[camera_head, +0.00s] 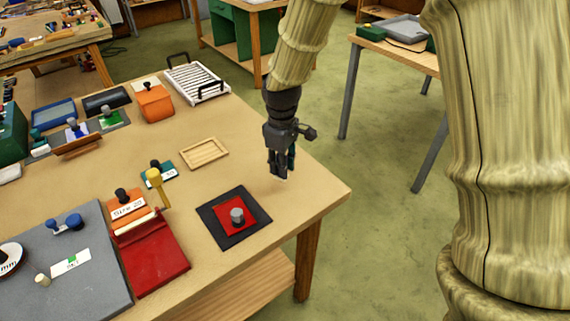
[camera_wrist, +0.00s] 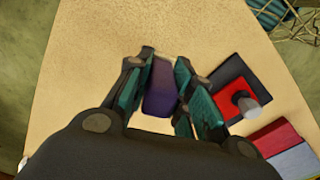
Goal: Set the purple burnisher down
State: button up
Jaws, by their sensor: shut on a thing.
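The purple burnisher (camera_wrist: 160,88) is a purple block between my gripper's two fingers in the wrist view. My gripper (camera_head: 281,172) points down over the right part of the wooden table (camera_head: 310,188) in the head view. In the wrist view my gripper (camera_wrist: 165,95) is shut on the burnisher, with bare tabletop beyond it. In the head view the fingers mostly hide the burnisher. I cannot tell whether its lower end touches the table.
A black mat (camera_head: 257,213) with a red square and a grey knob lies left of and nearer than my gripper. A shallow wooden tray (camera_head: 204,152) is to the left. Bare tabletop surrounds my gripper.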

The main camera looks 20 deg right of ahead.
jog(key=shift+w+d+f, duration=0.2)
jog(key=shift+w+d, duration=0.75)
jog(key=shift+w, duration=0.15)
jog(key=shift+f+p, duration=0.9)
jog(key=shift+f, duration=0.85)
jog(key=shift+f, duration=0.15)
jog(key=o, duration=0.9)
jog(key=shift+o, duration=0.2)
notch_tip(320, 180, up, 12)
jog(key=b, duration=0.3)
jog(key=shift+r, duration=0.2)
